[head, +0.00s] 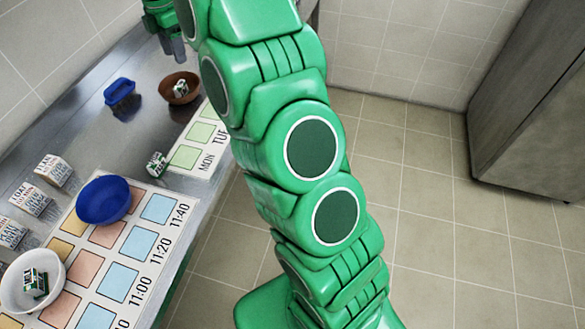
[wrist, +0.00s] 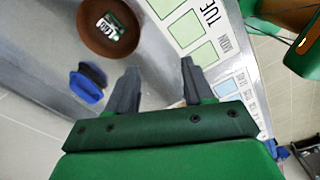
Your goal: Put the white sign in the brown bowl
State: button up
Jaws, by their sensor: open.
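The brown bowl (head: 192,97) stands on the metal counter at the back, near the printed mat. It also shows at the top of the wrist view (wrist: 87,35). A small white and green sign-like piece (head: 180,88) lies inside it, also visible in the wrist view (wrist: 111,30). Similar pieces are on the mat edge by MON (head: 157,165) and in the white bowl (head: 36,282). I cannot tell for certain which is the white sign. My gripper (wrist: 158,70) is open, with nothing between its fingers. In the head view it hangs beyond the brown bowl (head: 174,50).
A blue sponge-like object (head: 119,92) is left of the brown bowl. A blue bowl (head: 104,200) and white bowl (head: 12,291) stand on the mat (head: 133,243). Several printed white blocks (head: 53,170) line the wall side. A grey cabinet (head: 530,100) is across the floor.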

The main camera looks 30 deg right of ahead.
jog(key=s+d+r+m, duration=0.25)
jog(key=s+m, duration=0.25)
jog(key=s, duration=0.8)
jog(key=s+d+r+m, duration=0.1)
jog(key=s+r+m, duration=0.35)
jog(key=s, duration=0.75)
jog(key=s+d+f+m, duration=0.1)
jog(key=s+m, duration=0.3)
jog(key=s, duration=0.4)
jog(key=s+d+f+m+g, duration=0.1)
jog(key=s+f+m, duration=0.2)
jog(key=s, duration=0.5)
jog(key=s+d+f+m, duration=0.1)
jog(key=s+f+m, duration=0.2)
jog(key=s+m, duration=0.2)
jog(key=s, duration=0.3)
jog(key=shift+s+d, duration=0.25)
jog(key=shift+s, duration=0.15)
